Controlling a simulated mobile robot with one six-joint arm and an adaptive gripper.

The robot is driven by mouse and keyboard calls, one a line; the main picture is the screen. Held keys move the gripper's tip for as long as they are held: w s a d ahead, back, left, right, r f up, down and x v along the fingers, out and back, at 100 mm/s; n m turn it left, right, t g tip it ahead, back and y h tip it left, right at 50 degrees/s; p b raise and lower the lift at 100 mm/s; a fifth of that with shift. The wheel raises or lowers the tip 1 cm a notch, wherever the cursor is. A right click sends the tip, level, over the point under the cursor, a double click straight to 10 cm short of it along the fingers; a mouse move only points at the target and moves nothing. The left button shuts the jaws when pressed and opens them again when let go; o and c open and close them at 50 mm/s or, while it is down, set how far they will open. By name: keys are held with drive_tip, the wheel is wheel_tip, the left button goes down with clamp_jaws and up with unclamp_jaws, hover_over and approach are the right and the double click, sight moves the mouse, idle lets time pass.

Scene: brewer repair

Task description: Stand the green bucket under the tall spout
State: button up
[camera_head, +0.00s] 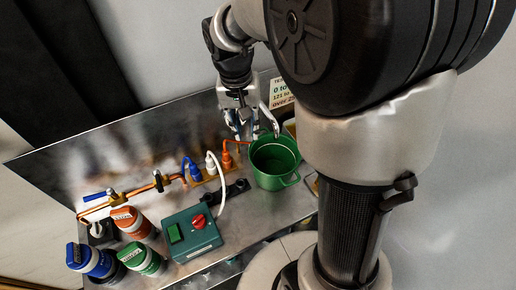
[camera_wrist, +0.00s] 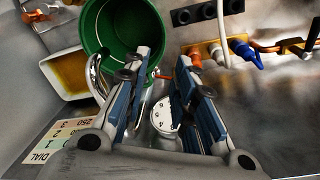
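The green bucket (camera_head: 274,178) stands upright on the metal bench, open top up, near the right end. In the wrist view the bucket (camera_wrist: 112,32) is at the top left, partly behind one finger. A curved chrome spout (camera_head: 266,115) comes down at the bucket's far rim; it also shows in the wrist view (camera_wrist: 94,72). I cannot tell whether its end is over the opening. My gripper (camera_head: 241,133) is left of the spout and behind the bucket, pointing down. Its fingers (camera_wrist: 165,85) are apart with nothing held between them.
A round white dial (camera_wrist: 165,117) lies beyond my fingers. A tray of amber liquid (camera_wrist: 66,73) is beside the bucket. Orange, white and blue plugs (camera_head: 210,163), a green switch box (camera_head: 192,233) and several coloured canisters (camera_head: 133,222) occupy the bench leftward.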

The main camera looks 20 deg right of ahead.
drive_tip(key=s+a+r+n+t, duration=0.1)
drive_tip(key=s+r, duration=0.2)
drive_tip(key=s, duration=0.3)
drive_tip(key=s+a+r+n+t, duration=0.1)
drive_tip(key=s+r+n+t, duration=0.1)
drive_tip(key=s, duration=0.4)
drive_tip(key=s+a+r+n+t+y, duration=0.1)
drive_tip(key=s+r+n, duration=0.1)
drive_tip(key=s+r, duration=0.2)
drive_tip(key=s, duration=0.2)
drive_tip(key=shift+s+a+t, duration=0.25)
drive_tip(key=shift+s+t, duration=0.15)
drive_tip(key=shift+a, duration=0.1)
